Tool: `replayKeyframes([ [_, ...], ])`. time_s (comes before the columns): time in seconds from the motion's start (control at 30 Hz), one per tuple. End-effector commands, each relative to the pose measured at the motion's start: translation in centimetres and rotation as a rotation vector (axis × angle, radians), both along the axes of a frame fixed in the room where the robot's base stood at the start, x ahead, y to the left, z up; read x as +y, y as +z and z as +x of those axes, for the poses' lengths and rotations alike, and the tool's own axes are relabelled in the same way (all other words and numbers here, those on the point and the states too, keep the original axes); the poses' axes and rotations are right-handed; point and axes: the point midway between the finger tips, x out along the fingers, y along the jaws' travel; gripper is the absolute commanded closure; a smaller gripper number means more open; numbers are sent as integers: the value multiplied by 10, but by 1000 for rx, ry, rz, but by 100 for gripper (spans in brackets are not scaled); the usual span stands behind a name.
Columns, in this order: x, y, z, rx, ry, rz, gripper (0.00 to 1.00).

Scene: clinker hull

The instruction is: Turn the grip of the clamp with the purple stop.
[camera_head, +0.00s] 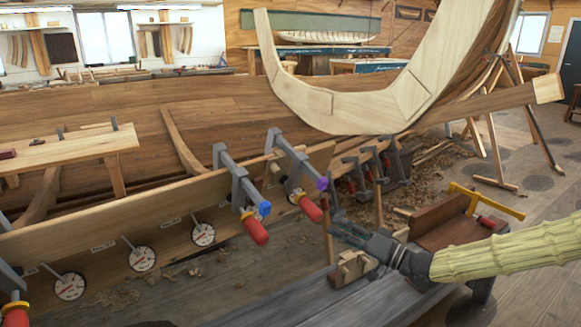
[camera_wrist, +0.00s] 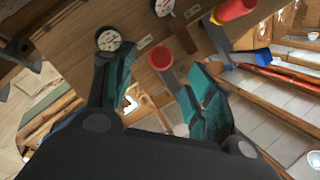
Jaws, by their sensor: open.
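The clamp with the purple stop (camera_head: 321,184) hangs on the upper edge of the hull plank, right of a clamp with a blue stop (camera_head: 264,208). Its red grip (camera_head: 311,209) slants down below a yellow collar. My gripper (camera_head: 342,228) is in the head view just right of and below that grip, apart from it as far as I can tell. In the wrist view my gripper (camera_wrist: 150,72) is open, with teal pads. A red round grip end (camera_wrist: 161,57) shows between and beyond the fingertips. The purple stop cannot be made out there.
Another red grip (camera_wrist: 235,8) and the blue stop (camera_wrist: 263,57) lie at the upper right of the wrist view. Dial gauges (camera_head: 203,235) line the plank. A dark bench (camera_head: 350,300) with a wooden block (camera_head: 352,268) lies below my gripper. Several dark clamps stand behind.

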Motion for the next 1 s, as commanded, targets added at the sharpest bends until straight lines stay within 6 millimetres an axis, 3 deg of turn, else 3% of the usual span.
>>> replayKeyframes([
  [0.3,35,5,-18,-127,-46,-96,45],
  [0.53,48,2,-29,-278,-139,-245,45],
  [0.73,44,4,-34,-431,-237,-426,45],
  [1.0,23,11,-38,-644,-361,-704,45],
])
